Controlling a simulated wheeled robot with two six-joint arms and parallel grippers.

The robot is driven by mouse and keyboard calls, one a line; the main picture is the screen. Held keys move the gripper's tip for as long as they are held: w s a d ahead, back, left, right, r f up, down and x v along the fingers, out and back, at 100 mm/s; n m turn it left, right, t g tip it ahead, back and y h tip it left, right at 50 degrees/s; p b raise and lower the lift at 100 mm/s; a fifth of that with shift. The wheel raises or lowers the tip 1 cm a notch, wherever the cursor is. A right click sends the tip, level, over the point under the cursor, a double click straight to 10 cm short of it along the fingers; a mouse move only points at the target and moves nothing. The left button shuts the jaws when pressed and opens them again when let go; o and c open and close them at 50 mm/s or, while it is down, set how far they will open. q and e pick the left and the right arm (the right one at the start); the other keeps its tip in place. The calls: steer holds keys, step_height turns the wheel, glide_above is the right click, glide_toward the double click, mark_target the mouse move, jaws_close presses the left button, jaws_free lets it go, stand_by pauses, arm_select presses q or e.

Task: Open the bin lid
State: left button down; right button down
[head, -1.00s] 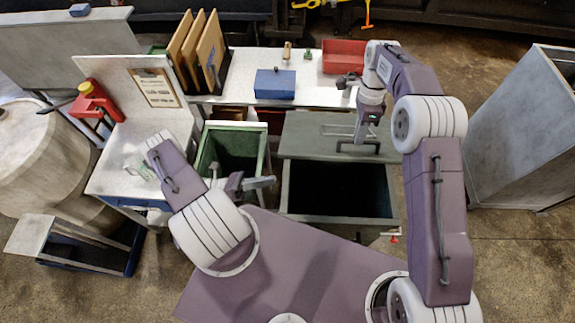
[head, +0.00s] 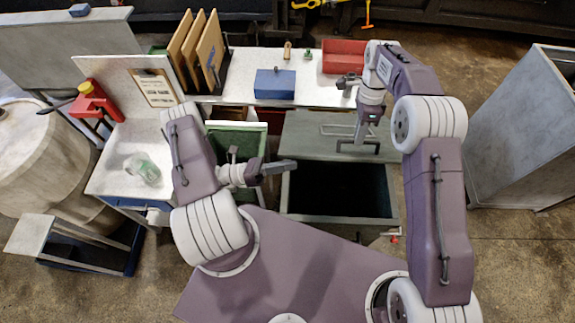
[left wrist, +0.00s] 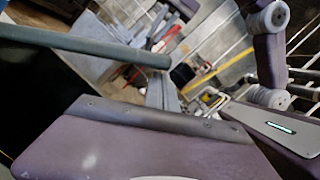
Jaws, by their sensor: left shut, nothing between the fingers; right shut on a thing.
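The bin (head: 340,217) stands in front of me with its dark mouth uncovered. Its grey-green lid (head: 300,133) is raised at the far side of the mouth. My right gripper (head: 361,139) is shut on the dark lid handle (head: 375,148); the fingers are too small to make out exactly. My left gripper (head: 283,167) is shut and empty, beside the bin's left edge. In the left wrist view a grey bar (left wrist: 90,43) crosses above a dark area; the fingers cannot be made out there.
A green container (head: 264,140), partly hidden by my left arm, stands left of the bin. A clear crumpled item (head: 143,168) lies on the left worktop. The back counter (head: 320,90) holds a blue box (head: 274,83) and red tray (head: 344,56). A grey cabinet (head: 520,125) stands right.

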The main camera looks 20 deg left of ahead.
mark_target(295, 152)
arm_select(q)
steer(key=shift+w+a+r+n, duration=0.15)
steer(key=shift+w+r, duration=0.2)
steer(key=shift+r, duration=0.15)
steer(key=shift+w+a+r+n, duration=0.15)
steer(key=shift+w+r, duration=0.15)
steer(key=shift+r, duration=0.15)
arm_select(e)
steer(key=shift+w+a+f, duration=0.15)
steer(key=shift+w, duration=0.15)
arm_select(q)
steer(key=shift+w+a+r, duration=0.1)
steer(key=shift+w+r, duration=0.15)
steer(key=shift+w, duration=0.05)
steer(key=shift+w+a, duration=0.1)
steer(key=shift+w, duration=0.15)
arm_select(e)
steer(key=shift+w+a+f, duration=0.1)
steer(key=shift+w+f, duration=0.1)
